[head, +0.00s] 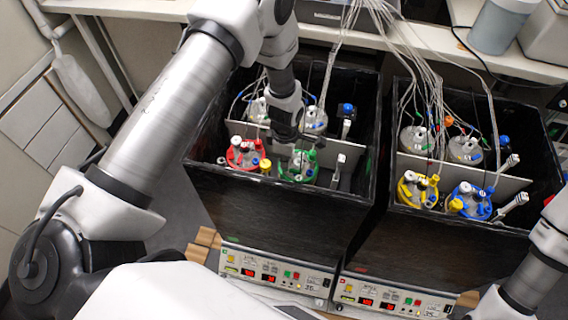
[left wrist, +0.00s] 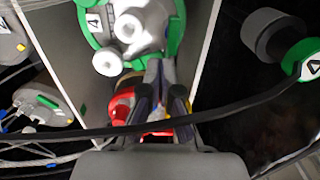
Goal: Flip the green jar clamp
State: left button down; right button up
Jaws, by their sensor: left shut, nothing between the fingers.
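The green-lidded jar (head: 298,168) stands in the front right part of the left black box, and its green lid (left wrist: 172,40) fills the top middle of the left wrist view. A pale upright lever clamp (head: 338,168) stands just right of that jar in the head view. My left gripper (head: 284,138) is shut and empty, pointing down above the jars. In the left wrist view its fingers (left wrist: 164,100) are close together below the green lid, over a red part (left wrist: 122,103). Contact cannot be told. My right gripper is out of view.
The red-lidded jar (head: 247,155) stands left of the green one. The right black box (head: 465,225) holds jars with yellow and blue lids. Thin tubes (head: 410,60) hang over both boxes. A dark cable (left wrist: 80,130) crosses the left wrist view.

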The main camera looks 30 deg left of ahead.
pick_arm(q)
jog(key=shift+f+b, duration=0.85)
jog(key=shift+f, duration=0.4)
dwell(0.8)
jog(key=shift+r+p, duration=2.65)
jog(key=shift+r, duration=0.85)
